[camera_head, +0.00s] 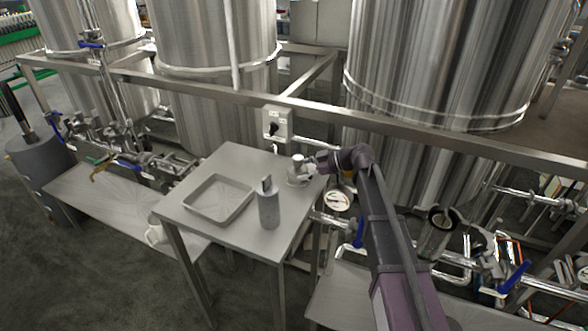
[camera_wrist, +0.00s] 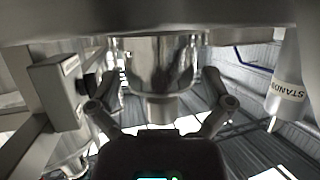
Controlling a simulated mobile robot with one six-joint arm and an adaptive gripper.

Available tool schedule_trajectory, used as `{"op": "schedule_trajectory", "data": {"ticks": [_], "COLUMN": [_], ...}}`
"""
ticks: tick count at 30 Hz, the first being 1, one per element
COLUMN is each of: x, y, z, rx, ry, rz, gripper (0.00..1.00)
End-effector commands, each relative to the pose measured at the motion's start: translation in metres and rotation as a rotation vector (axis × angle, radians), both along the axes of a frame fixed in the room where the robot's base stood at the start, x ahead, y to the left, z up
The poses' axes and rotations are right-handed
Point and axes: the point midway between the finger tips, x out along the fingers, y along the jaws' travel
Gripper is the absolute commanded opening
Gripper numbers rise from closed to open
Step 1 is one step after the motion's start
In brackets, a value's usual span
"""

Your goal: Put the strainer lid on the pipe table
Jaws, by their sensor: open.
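The shiny metal strainer lid (camera_head: 299,173) sits near the back right corner of the small steel pipe table (camera_head: 228,157), and appears to rest on the top. In the wrist view, which looks upside down, the lid (camera_wrist: 160,62) is a wide metal cup with a narrower stub, against the grey table surface (camera_wrist: 150,22). My gripper (camera_head: 318,164) reaches in from the right beside the lid. Its open fingers (camera_wrist: 160,110) stand on either side of the stub, with gaps showing. The exact contact under the lid is hard to see.
A shallow tray (camera_head: 190,206) and a grey cylinder (camera_head: 268,208) stand on the table. Tanks (camera_head: 430,60) rise at the back. Pipes with a blue-handled valve (camera_head: 513,278) lie to the right.

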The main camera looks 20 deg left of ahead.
Motion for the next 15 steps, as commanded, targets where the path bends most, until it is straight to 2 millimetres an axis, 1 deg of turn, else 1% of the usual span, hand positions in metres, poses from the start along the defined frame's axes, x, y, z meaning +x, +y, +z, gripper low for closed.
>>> {"op": "schedule_trajectory", "data": {"ticks": [1, 15], "x": [0.001, 0.014], "y": [-0.007, -0.074], "z": [0.005, 0.034], "rx": [0.0, 0.0], "ry": [0.001, 0.0], "rz": [-0.001, -0.002], "gripper": [1.0, 1.0]}}
